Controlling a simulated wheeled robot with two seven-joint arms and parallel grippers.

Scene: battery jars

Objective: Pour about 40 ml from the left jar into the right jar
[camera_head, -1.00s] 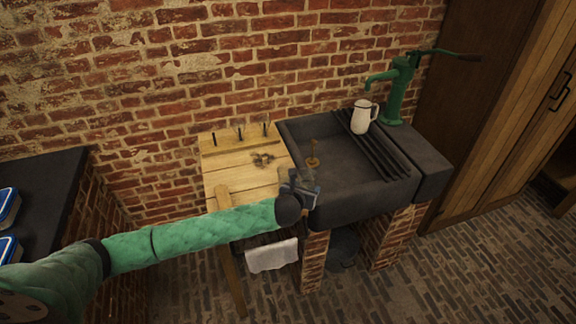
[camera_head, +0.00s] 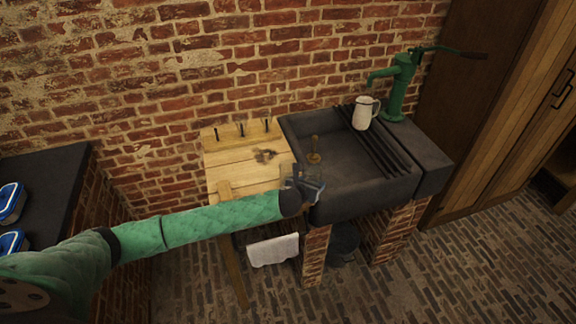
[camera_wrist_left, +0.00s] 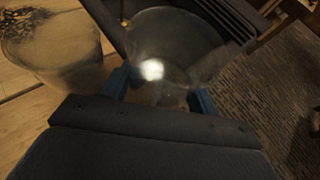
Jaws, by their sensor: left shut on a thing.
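My left gripper (camera_head: 316,188) is at the front right of the wooden table, by the sink's front left corner. In the left wrist view its blue fingers (camera_wrist_left: 161,92) are shut on a clear glass jar (camera_wrist_left: 172,45), with a bright glint on its wall. A second clear glass jar (camera_wrist_left: 48,42) is to the left, over the wooden table, apart from the held jar. I cannot tell the liquid level in either jar, nor which is the task's left jar. My right gripper is not in view.
The wooden table (camera_head: 232,178) has a back strip with upright dark pegs and a small dark cluster (camera_head: 265,155). The dark stone sink (camera_head: 345,172) holds a brass piece (camera_head: 314,152) and a white jug (camera_head: 364,113) beside a green pump (camera_head: 399,88). A white cloth (camera_head: 272,250) hangs below.

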